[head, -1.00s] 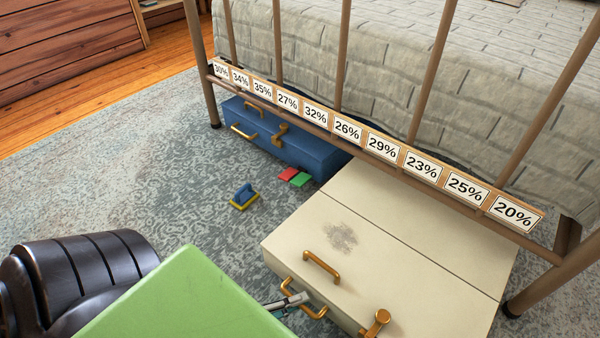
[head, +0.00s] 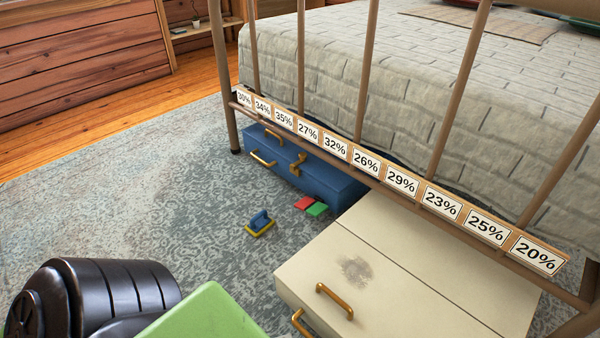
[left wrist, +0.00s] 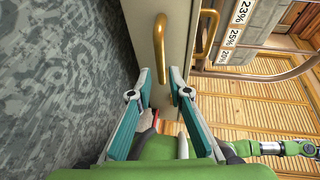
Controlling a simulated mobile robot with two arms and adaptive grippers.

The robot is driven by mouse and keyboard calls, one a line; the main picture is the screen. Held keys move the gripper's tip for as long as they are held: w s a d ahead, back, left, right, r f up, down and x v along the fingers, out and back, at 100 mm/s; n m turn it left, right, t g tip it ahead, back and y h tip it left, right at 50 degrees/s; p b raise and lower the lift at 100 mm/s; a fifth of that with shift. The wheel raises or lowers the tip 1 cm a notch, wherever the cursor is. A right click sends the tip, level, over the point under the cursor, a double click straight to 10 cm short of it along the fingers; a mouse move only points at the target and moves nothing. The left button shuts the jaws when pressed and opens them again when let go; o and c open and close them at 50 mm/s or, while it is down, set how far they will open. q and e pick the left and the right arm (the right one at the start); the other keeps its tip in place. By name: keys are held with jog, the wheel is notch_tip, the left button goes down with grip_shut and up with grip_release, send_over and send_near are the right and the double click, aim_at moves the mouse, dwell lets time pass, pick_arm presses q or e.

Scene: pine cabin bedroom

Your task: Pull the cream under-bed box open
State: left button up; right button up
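The cream under-bed box (head: 420,275) sticks out from under the bed at the lower right of the head view. It has a grey smudge and a brass handle (head: 333,302) on top. A second brass handle on its front (head: 299,322) is cut off by the frame's bottom edge. In the left wrist view my left gripper (left wrist: 159,78) has its teal fingers apart, with the lower end of the front handle (left wrist: 160,45) between the tips. I cannot tell whether they touch it. In the head view this gripper is out of sight. My right gripper is not in view.
A blue box (head: 310,172) lies under the bed further left. A blue-and-yellow toy (head: 260,222) and red and green pieces (head: 310,206) lie on the rug (head: 130,200) beside it. The bed's rail with percentage labels (head: 400,182) crosses above the cream box. The rug at left is clear.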

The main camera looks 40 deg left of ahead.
pick_arm(q)
jog(key=v, duration=0.4)
jog(key=shift+s+a+r, duration=0.1)
jog(key=shift+s+a, duration=0.05)
jog(key=shift+s, duration=0.2)
dwell(0.3)
